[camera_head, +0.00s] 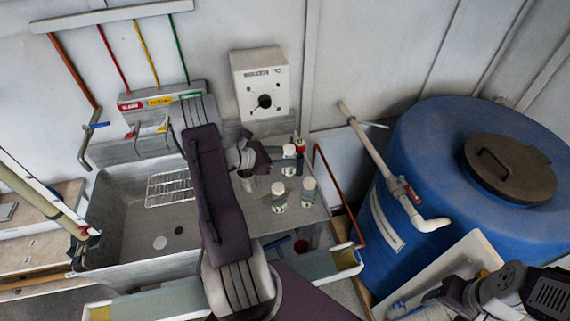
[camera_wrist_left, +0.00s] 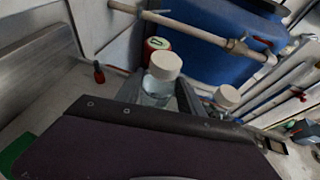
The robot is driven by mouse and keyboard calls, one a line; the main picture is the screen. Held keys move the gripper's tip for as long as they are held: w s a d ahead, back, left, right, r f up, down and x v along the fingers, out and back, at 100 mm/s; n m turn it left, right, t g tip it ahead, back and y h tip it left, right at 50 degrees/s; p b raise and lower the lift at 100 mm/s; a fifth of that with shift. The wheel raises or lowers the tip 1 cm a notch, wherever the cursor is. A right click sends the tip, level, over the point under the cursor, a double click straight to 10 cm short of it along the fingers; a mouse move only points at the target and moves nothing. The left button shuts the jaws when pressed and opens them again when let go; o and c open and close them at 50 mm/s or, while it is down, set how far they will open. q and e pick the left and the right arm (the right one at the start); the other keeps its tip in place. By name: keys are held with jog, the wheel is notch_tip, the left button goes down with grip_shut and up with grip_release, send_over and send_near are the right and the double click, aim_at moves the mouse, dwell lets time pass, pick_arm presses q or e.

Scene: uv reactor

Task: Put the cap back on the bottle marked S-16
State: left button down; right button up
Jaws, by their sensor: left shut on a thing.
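My left gripper (camera_head: 268,158) is at the back of the grey bench, shut on a small clear bottle with a white cap (camera_head: 289,150). In the left wrist view this bottle (camera_wrist_left: 157,92) stands between the fingers, with its white cap (camera_wrist_left: 165,65) on top and clear of them. Two more white-capped bottles stand nearer the front, one on the right (camera_head: 308,192) and one on the left (camera_head: 279,197). The labels are too small to read, so I cannot tell which bottle is S-16.
A red container (camera_head: 300,144) is close behind the held bottle. The sink (camera_head: 125,225) with a wire rack (camera_head: 170,188) lies to the left. A blue tank (camera_head: 400,150) and its white pipe (camera_head: 372,155) are to the right.

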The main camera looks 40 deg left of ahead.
pick_arm(q)
notch_tip(320, 180, down, 4)
jog(key=shift+a+f, duration=0.1)
jog(key=shift+f, duration=0.2)
jog(key=c, duration=0.7)
grip_release()
jog(key=shift+r, duration=0.25)
jog(key=b+v, duration=0.1)
jog(key=v, duration=1.1)
jog(key=shift+r+b, duration=0.1)
jog(key=shift+b, duration=0.3)
